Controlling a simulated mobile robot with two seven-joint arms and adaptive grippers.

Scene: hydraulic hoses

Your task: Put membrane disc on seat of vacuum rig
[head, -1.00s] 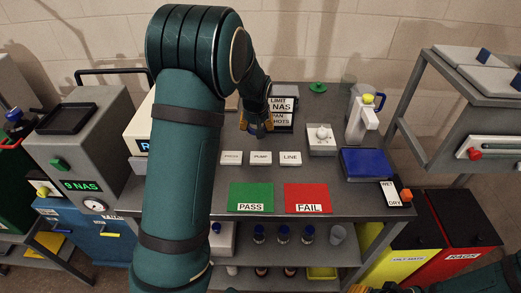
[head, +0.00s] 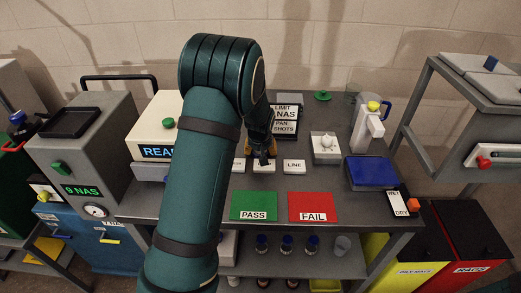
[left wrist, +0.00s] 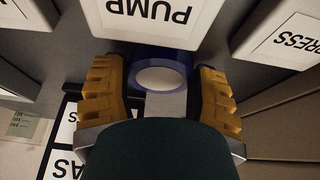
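My left gripper (head: 262,155) hangs over the table behind the white PUMP block (head: 264,167), partly covering it. In the left wrist view its yellow fingers (left wrist: 160,90) stand apart, on both sides of a round blue-rimmed piece with a pale disc face (left wrist: 160,77). The fingers appear to touch its rim; this may be the membrane disc, but its underside is hidden. No part is labelled as the vacuum rig. A white unit with a yellow knob (head: 370,128) and a pale block with a round white top (head: 325,148) stand to the right. My right gripper is not visible.
A LINE block (head: 294,167) stands right of the PUMP block. Green PASS (head: 254,205) and red FAIL (head: 312,206) mats lie in front. A blue box (head: 371,172) is at the right. A sign stand (head: 286,112) is close behind the gripper.

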